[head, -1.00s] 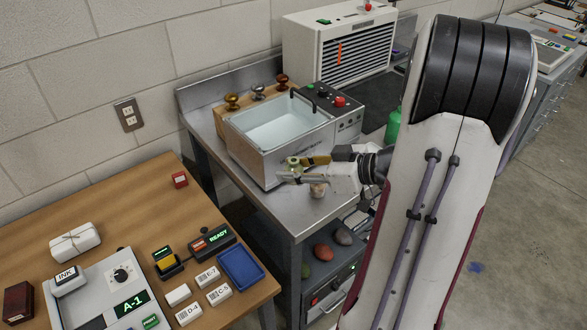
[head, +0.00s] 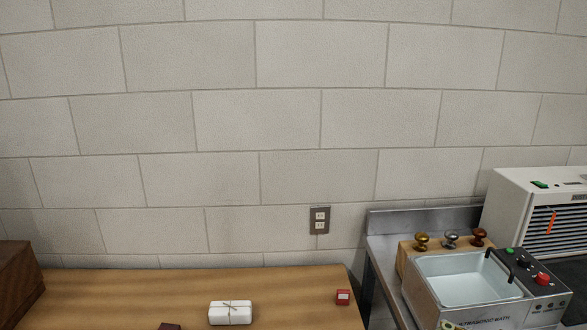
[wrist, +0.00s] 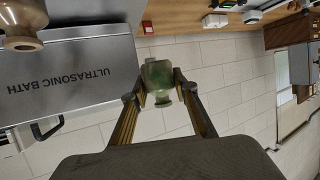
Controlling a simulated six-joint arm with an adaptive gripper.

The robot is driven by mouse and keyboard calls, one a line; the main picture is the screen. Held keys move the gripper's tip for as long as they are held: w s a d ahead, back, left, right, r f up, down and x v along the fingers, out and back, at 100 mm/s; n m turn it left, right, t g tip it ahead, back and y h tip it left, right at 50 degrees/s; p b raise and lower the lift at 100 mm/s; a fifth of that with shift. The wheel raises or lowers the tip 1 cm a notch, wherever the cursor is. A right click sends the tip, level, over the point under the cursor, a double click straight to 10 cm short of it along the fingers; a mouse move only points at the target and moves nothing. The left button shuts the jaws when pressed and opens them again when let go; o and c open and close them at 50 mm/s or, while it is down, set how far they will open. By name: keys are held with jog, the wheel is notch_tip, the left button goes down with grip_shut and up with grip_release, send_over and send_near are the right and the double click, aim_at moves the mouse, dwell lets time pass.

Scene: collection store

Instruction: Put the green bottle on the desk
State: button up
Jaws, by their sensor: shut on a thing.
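The small green bottle (wrist: 158,80) is between the fingertips of my gripper (wrist: 160,92) in the wrist view, and the gripper is shut on it. The wrist picture appears turned over. The wooden desk (head: 270,290) shows along the bottom of the head view, and a strip of it (wrist: 185,14) shows at the top of the wrist view. In the head view my gripper is not clearly visible; a small greenish piece at the bottom edge, in front of the bath, is too cut off to identify.
The ultrasonic bath (head: 470,282) stands right of the desk; its front (wrist: 75,80) is close beside my gripper in the wrist view. A white tied package (head: 231,312) and red box (head: 343,297) are on the desk, with bare wood between them. A brown box (head: 18,285) is far left.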

jog(key=w+a+f+m+h, duration=0.1)
jog(key=w+a, duration=0.6)
jog(key=a, duration=0.3)
jog(key=shift+a+m+t+h, duration=0.15)
jog(key=shift+m+t+h, duration=0.15)
dwell(0.6)
